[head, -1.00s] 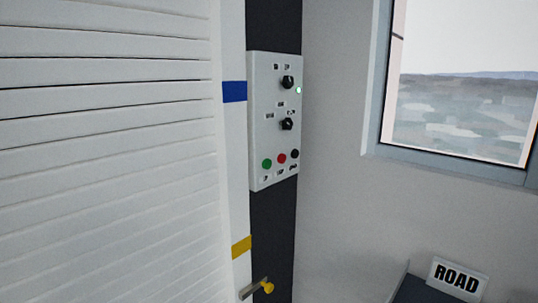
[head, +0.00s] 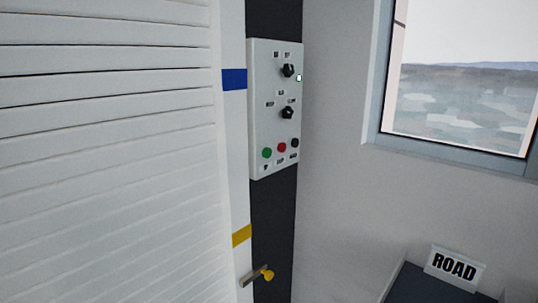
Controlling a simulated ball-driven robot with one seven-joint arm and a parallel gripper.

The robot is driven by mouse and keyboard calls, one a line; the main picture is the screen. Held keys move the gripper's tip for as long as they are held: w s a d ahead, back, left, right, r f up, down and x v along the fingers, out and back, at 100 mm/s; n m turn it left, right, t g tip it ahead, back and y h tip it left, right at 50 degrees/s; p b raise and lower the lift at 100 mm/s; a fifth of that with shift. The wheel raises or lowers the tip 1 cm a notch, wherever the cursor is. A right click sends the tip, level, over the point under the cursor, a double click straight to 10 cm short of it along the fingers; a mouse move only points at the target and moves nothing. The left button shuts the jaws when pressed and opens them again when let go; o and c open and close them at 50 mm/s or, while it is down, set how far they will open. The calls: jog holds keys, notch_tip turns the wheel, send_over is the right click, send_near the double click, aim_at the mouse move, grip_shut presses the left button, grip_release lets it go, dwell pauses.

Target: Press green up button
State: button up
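A white control panel (head: 273,110) is mounted upright on a dark vertical strip between the slatted shutter and the wall. The green button (head: 267,153) is at the left of the panel's bottom row. A red button (head: 281,147) and a black button (head: 295,143) sit to its right. The small labels under them are too blurred to read. Two black knobs, an upper one (head: 288,71) and a lower one (head: 287,113), are above the buttons. My gripper is not in view.
A white slatted shutter (head: 110,160) fills the left side. Its frame has a blue band (head: 234,79) and a yellow band (head: 241,235). A yellow-tipped lever (head: 267,274) sticks out below the panel.

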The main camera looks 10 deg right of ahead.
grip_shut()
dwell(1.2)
